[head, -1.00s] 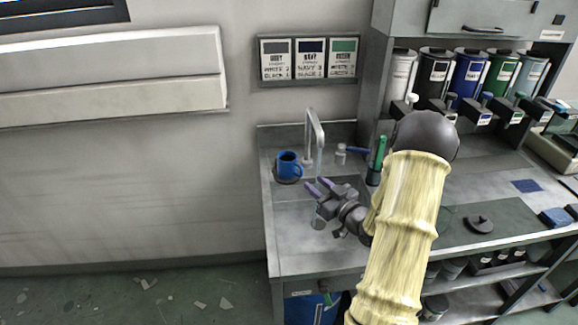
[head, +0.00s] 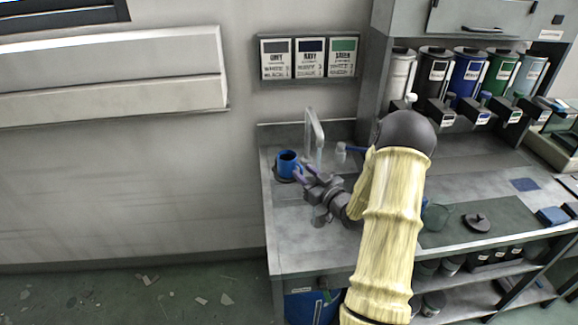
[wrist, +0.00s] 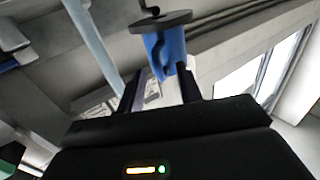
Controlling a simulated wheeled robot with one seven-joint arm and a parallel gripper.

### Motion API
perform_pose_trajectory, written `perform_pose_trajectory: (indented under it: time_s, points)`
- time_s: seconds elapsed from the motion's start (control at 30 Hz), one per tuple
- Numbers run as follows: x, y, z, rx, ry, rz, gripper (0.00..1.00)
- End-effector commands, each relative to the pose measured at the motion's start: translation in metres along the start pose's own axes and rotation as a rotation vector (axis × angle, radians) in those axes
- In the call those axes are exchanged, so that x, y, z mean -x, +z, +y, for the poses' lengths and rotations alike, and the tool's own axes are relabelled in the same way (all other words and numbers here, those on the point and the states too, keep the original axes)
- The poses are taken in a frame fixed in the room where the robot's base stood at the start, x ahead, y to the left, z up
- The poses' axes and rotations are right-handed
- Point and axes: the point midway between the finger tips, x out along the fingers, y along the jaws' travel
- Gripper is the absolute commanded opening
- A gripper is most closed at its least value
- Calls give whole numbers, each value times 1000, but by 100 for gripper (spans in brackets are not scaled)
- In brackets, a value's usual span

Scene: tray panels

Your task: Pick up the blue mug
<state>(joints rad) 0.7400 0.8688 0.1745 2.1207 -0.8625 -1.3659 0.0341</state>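The blue mug (head: 288,162) stands upright on a dark round base (head: 279,179) at the back left of the counter. My gripper (head: 299,173) is just right of the mug, its fingers pointing at it. In the wrist view, which shows the scene upside down, the mug (wrist: 170,48) hangs from the dark disc (wrist: 160,22) beyond the fingertips. The fingers of my gripper (wrist: 160,82) are apart, with the mug's lower-picture end lined up between them. I cannot tell whether they touch it. Nothing is held.
The wall (head: 180,180) is left of the counter. Several coloured canisters (head: 470,78) stand at the back right.

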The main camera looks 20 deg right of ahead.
Motion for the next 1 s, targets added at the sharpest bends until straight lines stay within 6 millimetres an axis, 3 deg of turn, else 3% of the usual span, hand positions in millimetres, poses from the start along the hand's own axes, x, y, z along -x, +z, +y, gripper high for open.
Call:
perform_pose_trajectory:
  time_s: [0.37, 0.57, 1.0]
  points:
    - [1, 0, 0, 1, 0, 0, 35]
    - [1, 0, 0, 1, 0, 0, 0]
    - [0, -4, 0, 2, 0, 2, 0]
